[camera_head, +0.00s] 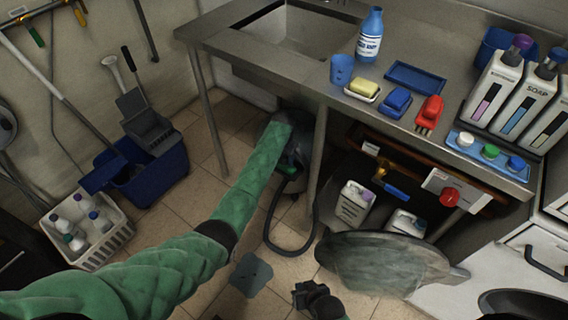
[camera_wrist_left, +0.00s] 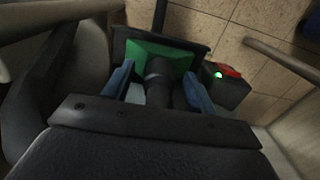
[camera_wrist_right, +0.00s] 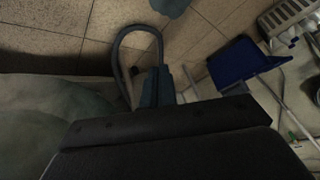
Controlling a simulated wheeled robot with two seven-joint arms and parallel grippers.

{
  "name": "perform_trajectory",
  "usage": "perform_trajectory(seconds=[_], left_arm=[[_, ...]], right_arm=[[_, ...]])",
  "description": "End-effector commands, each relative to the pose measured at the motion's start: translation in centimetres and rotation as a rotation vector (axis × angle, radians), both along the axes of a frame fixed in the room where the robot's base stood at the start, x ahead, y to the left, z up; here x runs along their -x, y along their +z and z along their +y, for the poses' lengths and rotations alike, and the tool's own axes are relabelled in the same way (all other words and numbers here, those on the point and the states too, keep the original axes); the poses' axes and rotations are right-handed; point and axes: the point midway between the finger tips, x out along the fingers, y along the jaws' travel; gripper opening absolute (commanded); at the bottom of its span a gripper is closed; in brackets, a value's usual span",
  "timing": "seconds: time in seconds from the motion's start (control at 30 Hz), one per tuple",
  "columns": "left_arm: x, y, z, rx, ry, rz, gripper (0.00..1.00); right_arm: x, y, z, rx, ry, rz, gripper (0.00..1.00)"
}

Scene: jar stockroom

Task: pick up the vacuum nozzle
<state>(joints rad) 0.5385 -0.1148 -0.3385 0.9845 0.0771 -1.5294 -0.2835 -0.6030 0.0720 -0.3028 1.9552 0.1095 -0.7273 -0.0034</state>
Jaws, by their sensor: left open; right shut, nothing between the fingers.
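My left gripper (camera_head: 292,160) is low beside the table leg, under the sink counter, at the end of my green-sleeved arm. In the left wrist view its two blue fingers (camera_wrist_left: 158,92) are open, one on each side of a dark round neck. This neck looks like part of the vacuum nozzle (camera_wrist_left: 158,75), in front of a green and black piece. I cannot tell whether the fingers touch it. A black hose (camera_head: 268,225) loops on the floor below. My right gripper (camera_head: 308,292) is low at the bottom middle; its fingers (camera_wrist_right: 157,86) are shut and empty.
A grey-blue cloth (camera_head: 250,275) lies on the tiles near the hose. A large round grey object (camera_head: 385,262) stands at the lower right. The steel counter (camera_head: 290,75) overhangs my left gripper. A blue bucket (camera_head: 155,180) and a white crate (camera_head: 108,240) are at left.

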Motion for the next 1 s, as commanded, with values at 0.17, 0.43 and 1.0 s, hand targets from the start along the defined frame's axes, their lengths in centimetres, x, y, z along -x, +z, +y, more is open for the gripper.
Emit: perform_trajectory(seconds=[0.17, 0.43, 1.0], left_arm=[[0.0, -1.8, 0.0, 0.000, 0.000, 0.000, 0.57], [0.0, -2.1, 0.0, 0.000, 0.000, 0.000, 0.57], [0.0, -1.9, -0.1, 0.001, 0.000, -0.001, 0.07]], right_arm=[[0.1, -0.6, 0.0, -0.002, -0.003, -0.006, 0.00], [0.1, -0.7, 0.1, -0.003, -0.003, -0.008, 0.00], [0.1, -0.7, 0.0, -0.002, -0.003, -0.006, 0.00]])
